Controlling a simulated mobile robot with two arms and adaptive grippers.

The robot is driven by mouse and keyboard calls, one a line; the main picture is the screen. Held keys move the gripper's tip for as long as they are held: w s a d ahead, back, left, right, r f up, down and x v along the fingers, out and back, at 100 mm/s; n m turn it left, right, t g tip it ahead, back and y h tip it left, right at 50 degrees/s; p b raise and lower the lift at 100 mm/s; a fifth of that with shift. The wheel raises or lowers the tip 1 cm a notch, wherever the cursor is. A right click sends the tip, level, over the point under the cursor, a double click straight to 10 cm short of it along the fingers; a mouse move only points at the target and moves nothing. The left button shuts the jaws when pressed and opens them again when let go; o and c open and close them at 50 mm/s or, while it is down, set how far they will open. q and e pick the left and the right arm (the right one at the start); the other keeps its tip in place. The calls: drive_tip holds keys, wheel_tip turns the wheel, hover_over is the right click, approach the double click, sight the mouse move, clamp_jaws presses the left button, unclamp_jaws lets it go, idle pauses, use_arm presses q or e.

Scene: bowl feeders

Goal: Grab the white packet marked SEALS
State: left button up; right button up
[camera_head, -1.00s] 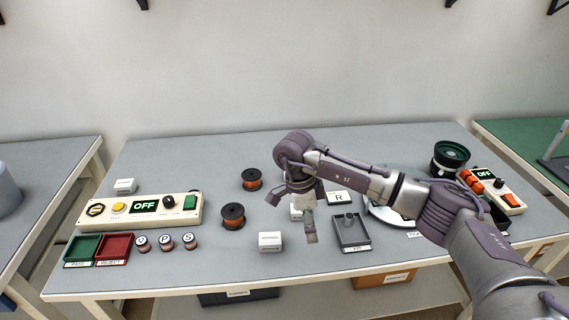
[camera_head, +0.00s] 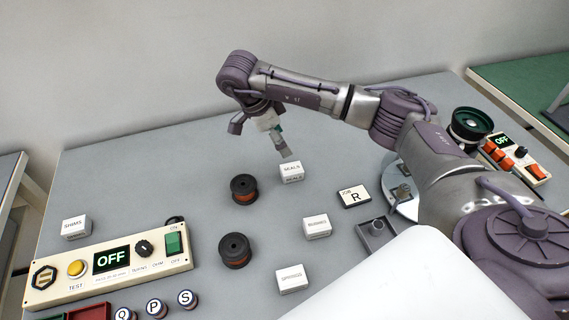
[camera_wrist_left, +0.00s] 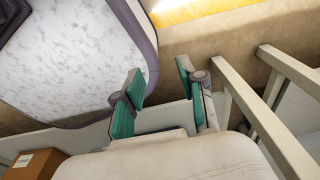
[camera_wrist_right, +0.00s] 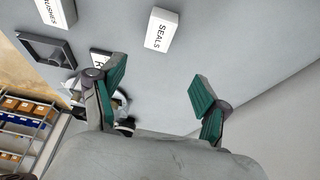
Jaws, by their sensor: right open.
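The white packet marked SEALS (camera_head: 291,172) sits on the grey table, right of the upper dark spool. It also shows in the right wrist view (camera_wrist_right: 161,31), beyond the fingers and apart from them. My right gripper (camera_head: 262,140) is open and empty above the table, just behind and left of the packet in the head view; its open fingers show in the right wrist view (camera_wrist_right: 157,90). My left gripper (camera_wrist_left: 157,88) is open and empty, seen only in the left wrist view.
White packets marked BUSHES (camera_head: 317,226), SPRINGS (camera_head: 292,278) and SHIMS (camera_head: 76,227) stand on the table. Dark spools (camera_head: 244,188) (camera_head: 235,250), an R card (camera_head: 354,195), a grey tray (camera_head: 375,234) and a control panel (camera_head: 110,262) also lie there. The back middle is clear.

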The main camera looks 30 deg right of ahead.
hover_over(294, 168)
drive_tip(key=a, duration=0.1)
drive_tip(key=f, duration=0.6)
drive_tip(key=shift+w+b, duration=0.2)
drive_tip(key=shift+b, duration=0.2)
drive_tip(key=shift+d+f, duration=0.1)
drive_tip(key=shift+f, duration=0.15)
drive_tip(key=shift+f+p, duration=0.3)
drive_tip(key=shift+f, duration=0.25)
drive_tip(key=x, duration=0.2)
drive_tip(key=p+x, duration=0.1)
drive_tip(key=shift+a+f, duration=0.2)
drive_tip(key=shift+f, duration=0.2)
drive_tip(key=shift+d+f, duration=0.15)
drive_tip(key=shift+f, duration=0.25)
use_arm(q)
drive_tip(key=shift+s+r, duration=0.2)
drive_tip(key=shift+s, duration=0.2)
use_arm(e)
drive_tip(key=c, duration=1.3)
drive_tip(key=shift+o, duration=0.2)
drive_tip(key=shift+r, duration=0.15)
